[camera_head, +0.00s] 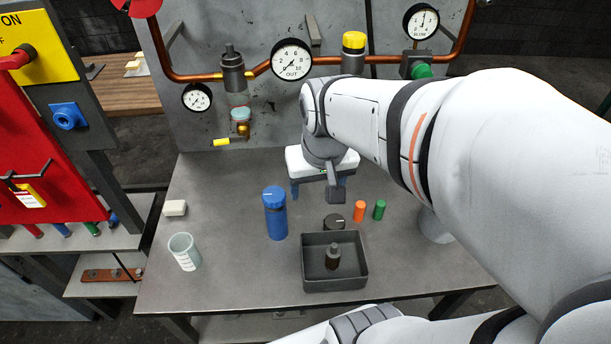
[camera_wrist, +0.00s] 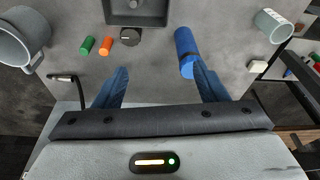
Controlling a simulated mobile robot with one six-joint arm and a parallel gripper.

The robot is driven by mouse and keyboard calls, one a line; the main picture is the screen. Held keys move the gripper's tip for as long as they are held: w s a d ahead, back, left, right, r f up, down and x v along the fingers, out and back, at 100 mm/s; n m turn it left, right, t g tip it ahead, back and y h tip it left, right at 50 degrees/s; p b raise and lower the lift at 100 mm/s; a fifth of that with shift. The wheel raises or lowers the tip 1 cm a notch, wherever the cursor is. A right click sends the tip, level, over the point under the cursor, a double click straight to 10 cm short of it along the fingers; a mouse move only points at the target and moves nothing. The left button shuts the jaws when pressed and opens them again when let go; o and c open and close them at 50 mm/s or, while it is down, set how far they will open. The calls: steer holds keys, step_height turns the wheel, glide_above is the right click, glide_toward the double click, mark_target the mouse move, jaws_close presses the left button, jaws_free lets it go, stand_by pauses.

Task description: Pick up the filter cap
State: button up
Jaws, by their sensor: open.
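A low round black cap (camera_head: 335,222) with a pale mark stands on the grey table just behind the dark tray; it looks like the filter cap. In the wrist view the black cap (camera_wrist: 130,37) sits by the tray's edge, beyond my fingertips and left of centre. My gripper (camera_head: 318,192) is above the table behind the cap, its blue fingers apart and pointing down. In the wrist view my gripper (camera_wrist: 160,72) shows nothing held between its fingers. The cap is apart from both fingers.
A dark tray (camera_head: 315,284) holds a small dark bottle (camera_head: 333,257). A beaker (camera_head: 184,252) and white block (camera_head: 174,208) are farther left. A gauge panel (camera_head: 280,110) rises behind.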

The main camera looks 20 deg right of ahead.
mark_target(335, 222)
steer(key=shift+o, duration=1.4)
steer(key=w+d+f+m+g+b, duration=0.1)
steer(key=w+d+f+b, duration=0.2)
steer(key=f, duration=0.4)
steer(key=w+d+f+m+b, duration=0.1)
steer(key=w+d+f+b, duration=0.2)
steer(key=f, duration=0.4)
steer(key=w+d+f+m+g+b, duration=0.1)
steer(key=w+d+f+m+b, duration=0.1)
steer(key=f, duration=0.5)
steer(key=shift+w+d+g+b, duration=0.2)
steer(key=shift+d+b, duration=0.1)
steer(key=shift+d, duration=0.2)
steer(key=shift+w+d+g+b, duration=0.1)
steer(key=shift+w+d+b, duration=0.15)
steer(key=shift+d, duration=0.2)
step_height(335, 222, down, 8)
steer(key=shift+r, duration=0.1)
steer(key=c, duration=1)
